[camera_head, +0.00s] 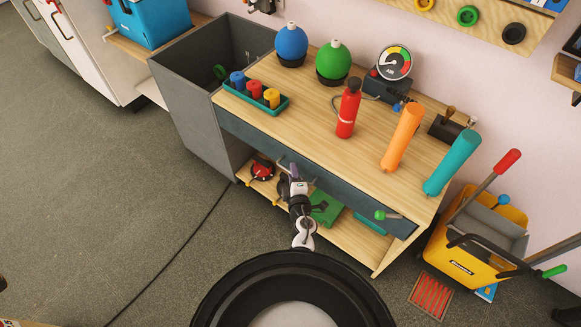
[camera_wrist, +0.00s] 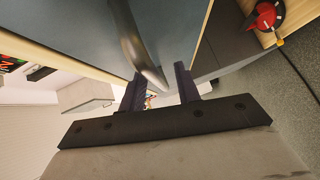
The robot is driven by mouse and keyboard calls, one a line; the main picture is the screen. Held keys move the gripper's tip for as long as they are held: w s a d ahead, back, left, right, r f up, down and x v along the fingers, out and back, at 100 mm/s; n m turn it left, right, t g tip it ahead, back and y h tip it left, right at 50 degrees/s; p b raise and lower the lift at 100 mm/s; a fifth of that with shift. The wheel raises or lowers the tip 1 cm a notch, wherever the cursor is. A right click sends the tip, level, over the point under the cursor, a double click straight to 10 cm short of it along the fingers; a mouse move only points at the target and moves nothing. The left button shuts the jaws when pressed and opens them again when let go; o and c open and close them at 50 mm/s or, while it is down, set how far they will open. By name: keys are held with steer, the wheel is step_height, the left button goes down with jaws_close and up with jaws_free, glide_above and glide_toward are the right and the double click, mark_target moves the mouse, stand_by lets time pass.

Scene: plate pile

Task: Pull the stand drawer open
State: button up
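The stand is a wooden-topped bench (camera_head: 325,135) with a long dark blue-grey drawer front (camera_head: 345,185) under its top edge. The drawer looks shut, its front close along the bench edge. My gripper (camera_head: 293,172) is at the middle of the drawer front and hides much of the handle. In the wrist view, the curved metal handle (camera_wrist: 143,48) stands out from the drawer front (camera_wrist: 85,25). The two dark fingers of my gripper (camera_wrist: 159,72) are apart, with the handle's near end between their tips. Gaps show beside the handle; I cannot tell whether either finger touches it.
A lower shelf (camera_head: 345,232) holds a green item (camera_head: 325,208) and a red round tool (camera_head: 262,168). A yellow bucket (camera_head: 465,262) stands right; floor is clear left.

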steer(key=shift+w, duration=0.25)
jaws_close()
stand_by(0.3)
